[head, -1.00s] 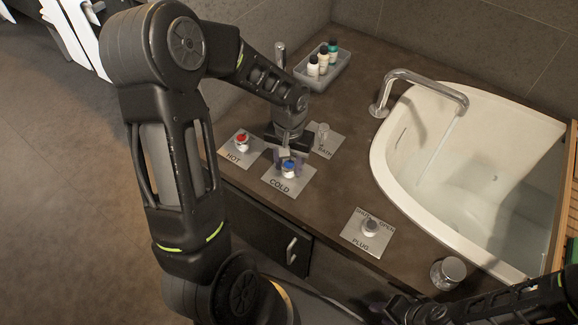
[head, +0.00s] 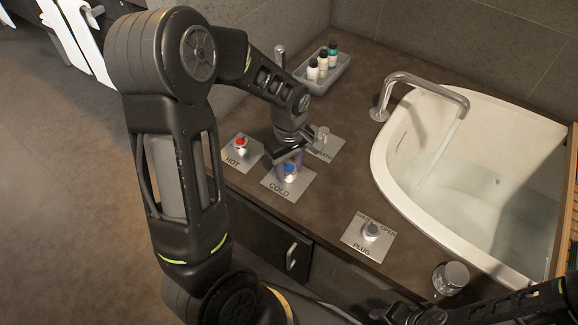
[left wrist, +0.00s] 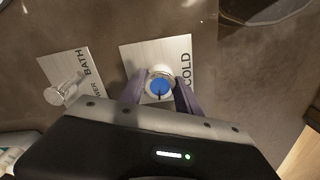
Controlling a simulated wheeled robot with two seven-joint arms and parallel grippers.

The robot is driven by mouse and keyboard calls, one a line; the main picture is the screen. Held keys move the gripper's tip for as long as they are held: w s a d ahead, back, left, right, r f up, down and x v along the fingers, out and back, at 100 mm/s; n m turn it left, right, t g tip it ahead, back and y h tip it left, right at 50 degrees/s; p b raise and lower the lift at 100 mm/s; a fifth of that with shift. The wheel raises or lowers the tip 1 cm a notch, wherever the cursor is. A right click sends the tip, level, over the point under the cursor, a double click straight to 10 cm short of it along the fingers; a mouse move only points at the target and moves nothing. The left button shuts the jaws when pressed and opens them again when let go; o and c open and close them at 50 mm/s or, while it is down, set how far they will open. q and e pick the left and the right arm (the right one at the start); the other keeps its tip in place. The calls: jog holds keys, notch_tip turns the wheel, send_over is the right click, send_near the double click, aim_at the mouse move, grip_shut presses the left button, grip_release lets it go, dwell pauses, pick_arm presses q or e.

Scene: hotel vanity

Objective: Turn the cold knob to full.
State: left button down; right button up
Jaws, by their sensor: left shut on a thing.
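The cold knob (head: 289,170), with a blue cap, stands on a metal plate marked COLD (head: 287,188). My left gripper (head: 288,164) reaches down from above and is shut on this knob. In the left wrist view the purple-tinted fingers lie on either side of the knob (left wrist: 158,86), and a dark pointer mark shows on its blue cap. A thin water stream (head: 440,150) falls from the spout (head: 425,78) into the basin (head: 398,190). My right gripper (head: 405,314) is partly visible at the bottom edge, away from the knob; its jaws are unclear.
The red-capped hot knob (head: 241,145) is left of the cold plate. A bath/shower lever (head: 321,138) stands just behind it to the right. The plug knob (head: 371,231) is nearer the front right. A tray of small bottles (head: 345,72) sits at the back.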

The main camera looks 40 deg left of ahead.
aim_at(289, 168)
pick_arm(q)
jog(key=shift+n, duration=1.1)
jog(key=c, duration=0.9)
grip_release()
jog(key=shift+o, duration=0.2)
notch_tip(289, 168, up, 8)
jog(key=shift+f+p, duration=0.1)
jog(key=shift+p, duration=0.95)
